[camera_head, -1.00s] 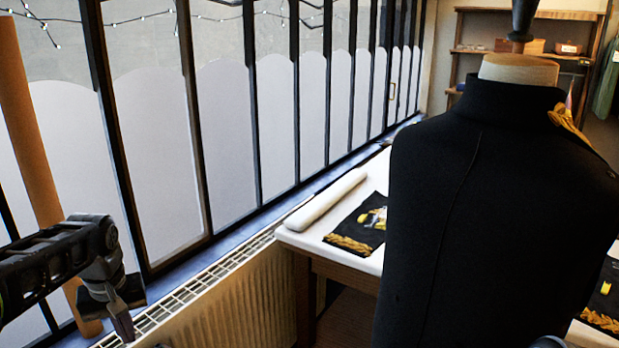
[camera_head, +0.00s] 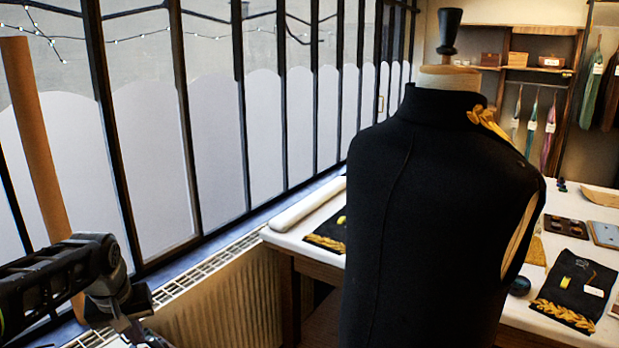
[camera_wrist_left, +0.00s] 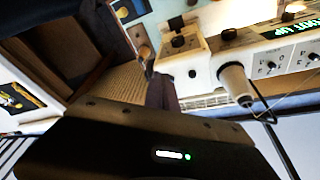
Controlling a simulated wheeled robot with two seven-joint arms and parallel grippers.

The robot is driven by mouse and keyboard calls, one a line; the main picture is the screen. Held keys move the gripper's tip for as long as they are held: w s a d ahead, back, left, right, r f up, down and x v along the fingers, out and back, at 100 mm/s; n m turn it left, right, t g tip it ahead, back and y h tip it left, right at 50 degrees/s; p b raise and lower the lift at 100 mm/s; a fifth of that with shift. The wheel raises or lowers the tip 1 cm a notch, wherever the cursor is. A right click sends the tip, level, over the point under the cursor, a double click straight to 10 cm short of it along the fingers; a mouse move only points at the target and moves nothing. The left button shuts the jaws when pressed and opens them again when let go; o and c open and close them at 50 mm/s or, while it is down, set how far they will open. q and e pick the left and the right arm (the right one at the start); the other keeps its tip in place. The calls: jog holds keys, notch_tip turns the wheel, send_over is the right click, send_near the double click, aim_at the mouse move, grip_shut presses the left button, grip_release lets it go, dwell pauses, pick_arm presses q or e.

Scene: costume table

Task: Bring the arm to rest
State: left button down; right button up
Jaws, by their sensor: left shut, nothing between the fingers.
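My left arm comes in at the lower left of the head view, in front of the windows. Its gripper (camera_head: 142,335) hangs at the bottom edge, partly cut off. In the left wrist view the dark fingers (camera_wrist_left: 161,92) are together with nothing between them. The gripper is apart from the table and the dress form. My right gripper is not in view.
A black dress form (camera_head: 430,215) with gold braid stands in front of the white table (camera_head: 295,236). A radiator (camera_head: 225,305) runs below the windows. The wrist view shows a pale machine with knobs (camera_wrist_left: 270,62) and a white cone (camera_wrist_left: 236,82).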

pick_arm(q)
jog(key=w+d+f+m+t+h, duration=0.25)
jog(key=w+d+f, duration=0.25)
jog(key=d+f, duration=0.35)
jog(key=s+d+f+b, duration=0.1)
jog(key=s+d+f, duration=0.1)
jog(key=d+f, duration=0.45)
jog(key=s+d+f+b, duration=0.1)
jog(key=d+f, duration=0.2)
jog(key=f, duration=0.6)
jog(key=s+d+f+g, duration=0.1)
jog(key=s+d+f, duration=0.4)
jog(key=s, duration=0.4)
jog(key=s+d+f+m+g+h+b, duration=0.1)
jog(key=s+d+f+g, duration=0.1)
jog(key=s+d+f, duration=0.3)
jog(key=s+d+f+g+h+b, duration=0.1)
jog(key=s+d+f, duration=0.3)
jog(key=s+f, duration=0.5)
jog(key=s+g, duration=0.1)
jog(key=s, duration=0.2)
jog(key=shift+s+d+f, duration=0.3)
jog(key=shift+d+f, duration=0.1)
jog(key=shift+m, duration=0.25)
